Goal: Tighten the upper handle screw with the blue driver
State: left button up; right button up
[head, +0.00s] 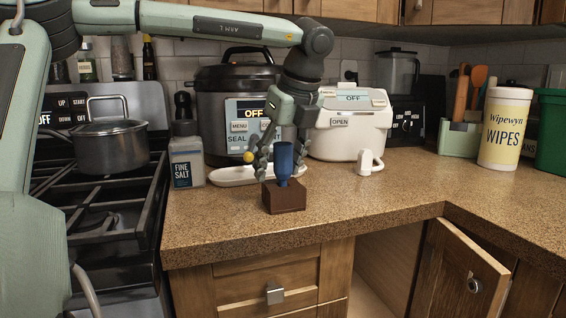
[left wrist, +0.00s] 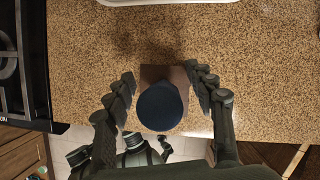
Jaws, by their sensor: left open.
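The blue driver (head: 283,163) stands upright, handle up, in a dark brown block (head: 284,198) near the counter's front edge. In the left wrist view, the driver (left wrist: 160,106) is seen from above as a dark blue round handle end, with the block (left wrist: 162,73) behind it. My left gripper (head: 279,160) points down over the block. Its fingers (left wrist: 160,78) are open, one on each side of the driver, with gaps on both sides. The driver's shaft is hidden. I cannot make out an upper handle screw. My right gripper is not seen.
A cabinet door (head: 462,275) with a round metal knob stands ajar at the lower right. A drawer (head: 270,283) with a square knob is below the counter. A salt container (head: 187,155), white tray (head: 235,176) and white appliance (head: 350,125) stand nearby. The counter's right front is clear.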

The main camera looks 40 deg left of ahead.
aim_at(276, 143)
pick_arm(q)
grip_shut()
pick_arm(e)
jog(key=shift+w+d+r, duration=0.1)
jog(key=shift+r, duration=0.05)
pick_arm(q)
jog(key=shift+r, duration=0.1)
jog(key=shift+r, duration=0.5)
jog(key=r, duration=0.1)
jog(key=s+r, duration=0.1)
jog(key=r, duration=0.1)
jog(key=shift+r+b, duration=0.25)
jog(key=shift+b, duration=0.05)
jog(key=s+r+b, duration=0.1)
jog(key=s+r, duration=0.5)
jog(key=s, duration=0.4)
jog(key=shift+s+r, duration=0.15)
jog(key=shift+s, duration=0.2)
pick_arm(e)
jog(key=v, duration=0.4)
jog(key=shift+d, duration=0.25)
pick_arm(q)
jog(key=shift+a, duration=0.1)
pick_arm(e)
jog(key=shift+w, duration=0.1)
pick_arm(q)
jog(key=c, duration=0.7)
grip_release()
jog(key=shift+c, duration=0.2)
grip_shut()
